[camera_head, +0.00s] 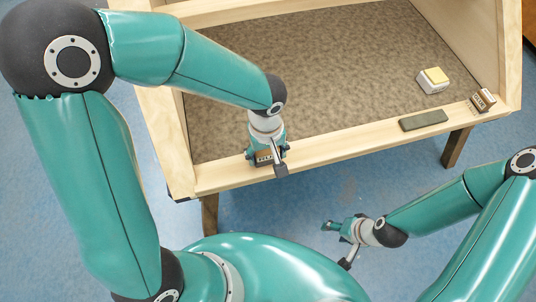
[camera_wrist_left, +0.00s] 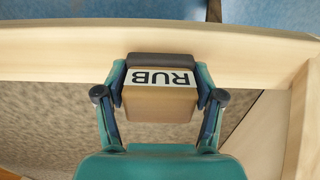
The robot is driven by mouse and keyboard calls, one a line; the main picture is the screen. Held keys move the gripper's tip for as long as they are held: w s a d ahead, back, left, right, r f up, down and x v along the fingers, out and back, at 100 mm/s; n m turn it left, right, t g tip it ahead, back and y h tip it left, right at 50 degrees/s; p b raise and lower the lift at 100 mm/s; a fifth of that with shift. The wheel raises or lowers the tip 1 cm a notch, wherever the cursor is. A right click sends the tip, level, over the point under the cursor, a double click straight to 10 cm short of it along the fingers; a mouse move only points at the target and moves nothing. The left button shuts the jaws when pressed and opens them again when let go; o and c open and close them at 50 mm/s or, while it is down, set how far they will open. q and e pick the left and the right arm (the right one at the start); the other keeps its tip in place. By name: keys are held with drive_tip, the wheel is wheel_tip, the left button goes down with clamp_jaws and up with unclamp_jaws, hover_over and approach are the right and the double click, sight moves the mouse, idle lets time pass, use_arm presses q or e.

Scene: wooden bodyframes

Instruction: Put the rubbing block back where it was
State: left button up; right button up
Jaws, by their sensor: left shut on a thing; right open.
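The rubbing block (camera_wrist_left: 158,103) is a brown wooden block with a dark edge and a white label reading RUB. My left gripper (camera_wrist_left: 161,80) is shut on it, one finger on each side. In the head view my left gripper (camera_head: 265,156) points down with the block at the front rail of the wooden frame (camera_head: 330,145), left of the rail's middle. I cannot tell whether the block touches the rail. My right gripper (camera_head: 330,226) is open and empty, in front of the frame, low over the blue floor.
A dark grey-green flat bar (camera_head: 424,120) lies on the front rail at right. A small labelled wooden block (camera_head: 482,100) sits near the rail's right end. A white block with a yellow top (camera_head: 433,81) stands on the speckled brown panel (camera_head: 330,70). The rail between is clear.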

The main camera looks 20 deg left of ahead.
use_arm(q)
drive_tip(key=shift+f, duration=0.5)
drive_tip(key=shift+f, duration=0.1)
drive_tip(key=o, duration=1.2)
drive_tip(key=shift+w, duration=0.1)
drive_tip(key=shift+r, duration=0.35)
wheel_tip(320, 180, up, 12)
drive_tip(key=shift+f+p, duration=0.2)
drive_tip(key=shift+p, duration=0.75)
